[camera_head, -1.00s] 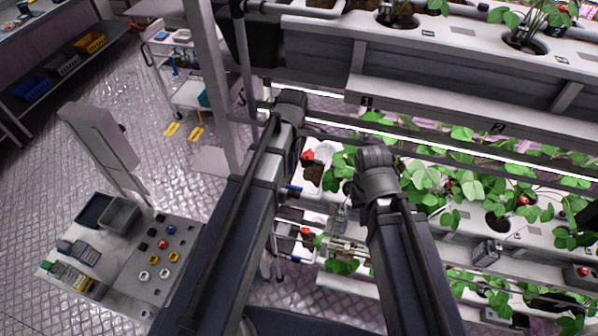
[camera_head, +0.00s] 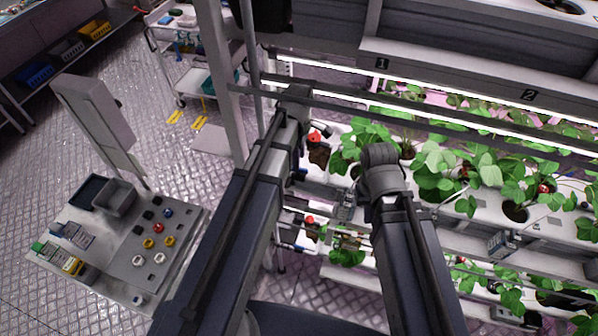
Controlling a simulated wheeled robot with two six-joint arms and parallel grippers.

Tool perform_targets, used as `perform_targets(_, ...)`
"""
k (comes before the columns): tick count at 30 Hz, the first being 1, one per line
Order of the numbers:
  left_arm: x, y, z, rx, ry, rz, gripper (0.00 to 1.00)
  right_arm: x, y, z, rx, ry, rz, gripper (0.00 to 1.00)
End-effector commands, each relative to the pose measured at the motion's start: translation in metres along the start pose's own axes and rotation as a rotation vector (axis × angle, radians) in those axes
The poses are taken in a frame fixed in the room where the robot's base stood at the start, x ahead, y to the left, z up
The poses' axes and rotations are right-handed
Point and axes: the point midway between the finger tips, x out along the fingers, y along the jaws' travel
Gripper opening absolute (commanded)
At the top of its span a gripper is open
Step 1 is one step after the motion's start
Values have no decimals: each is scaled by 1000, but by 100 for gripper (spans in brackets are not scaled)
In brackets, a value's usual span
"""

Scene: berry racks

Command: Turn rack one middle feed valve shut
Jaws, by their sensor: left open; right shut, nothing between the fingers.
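Rack one bears a sign (camera_head: 382,64) with the number 1. A small red-topped fitting (camera_head: 314,137) shows at the left end of its middle tier, just right of my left arm; it looks like the middle feed valve. Its handle position is too small to tell. A second red-topped fitting (camera_head: 309,220) shows on the tier below. My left arm runs up beside both fittings and hides part of the rack's end. My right arm stands in front of the plants. Both grippers are hidden behind my own arm links, so I cannot see contact with any valve.
Plants (camera_head: 365,140) fill the white tier, and a grey rail (camera_head: 430,120) crosses above it. A post (camera_head: 222,80) stands left of the rack. A bench (camera_head: 60,220) with trays and coloured knobs is at lower left, a white trolley (camera_head: 192,85) behind. Floor between is open.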

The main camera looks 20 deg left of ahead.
Motion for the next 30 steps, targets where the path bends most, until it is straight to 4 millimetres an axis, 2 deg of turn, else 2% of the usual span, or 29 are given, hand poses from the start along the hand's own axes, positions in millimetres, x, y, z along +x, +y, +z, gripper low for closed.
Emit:
perform_targets(1,15,0,0,0,0,0,48,15,-1,-1,1,0,0,0)
perform_targets(7,37,0,0,0,0,0,48,36,-3,-2,0,1,0,0)
perform_targets(19,40,0,0,0,0,0,48,40,-4,-3,0,1,0,0)
perform_targets(30,40,0,0,0,0,0,7,40,-4,-3,0,1,0,0)
